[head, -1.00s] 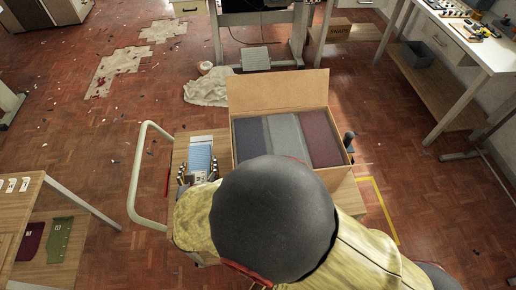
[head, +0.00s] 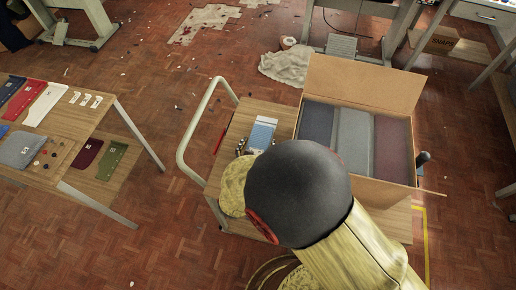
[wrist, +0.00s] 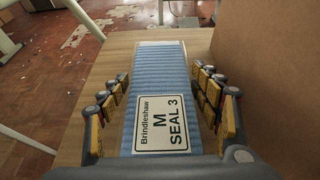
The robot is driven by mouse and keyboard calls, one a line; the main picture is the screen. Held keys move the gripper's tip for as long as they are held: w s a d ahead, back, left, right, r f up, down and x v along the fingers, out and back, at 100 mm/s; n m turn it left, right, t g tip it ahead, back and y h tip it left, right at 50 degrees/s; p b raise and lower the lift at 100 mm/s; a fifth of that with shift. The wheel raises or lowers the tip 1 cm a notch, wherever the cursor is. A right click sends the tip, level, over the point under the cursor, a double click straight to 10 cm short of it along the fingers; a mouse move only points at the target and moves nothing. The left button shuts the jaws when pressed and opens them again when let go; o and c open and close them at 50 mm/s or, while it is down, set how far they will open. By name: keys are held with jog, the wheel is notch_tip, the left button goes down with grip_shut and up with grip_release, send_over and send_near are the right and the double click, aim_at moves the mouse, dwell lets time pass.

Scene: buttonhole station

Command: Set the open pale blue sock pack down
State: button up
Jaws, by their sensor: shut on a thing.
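The pale blue sock pack (wrist: 160,80) lies between the fingers of my gripper (wrist: 165,98) in the wrist view. It is ribbed, with a white label reading "Brindleshaw M SEAL 3" at its near end. My gripper is shut on the pack, one set of fingers along each side. In the head view the far part of the pack (head: 262,133) shows over the wooden cart top (head: 240,122), left of the cardboard box. My dark wrist hides its near part. I cannot tell whether the pack touches the cart top or whether it is open.
An open cardboard box (head: 362,86) with dark blue, grey and maroon packs stands close on the right. A pale handle rail (head: 188,130) and a red strip (head: 222,134) are at the cart's left. A table (head: 68,122) with cloth pieces stands farther left.

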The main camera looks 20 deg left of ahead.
jog(key=shift+f, duration=0.6)
jog(key=shift+f, duration=0.15)
jog(key=o, duration=1.4)
jog(key=shift+c, duration=0.2)
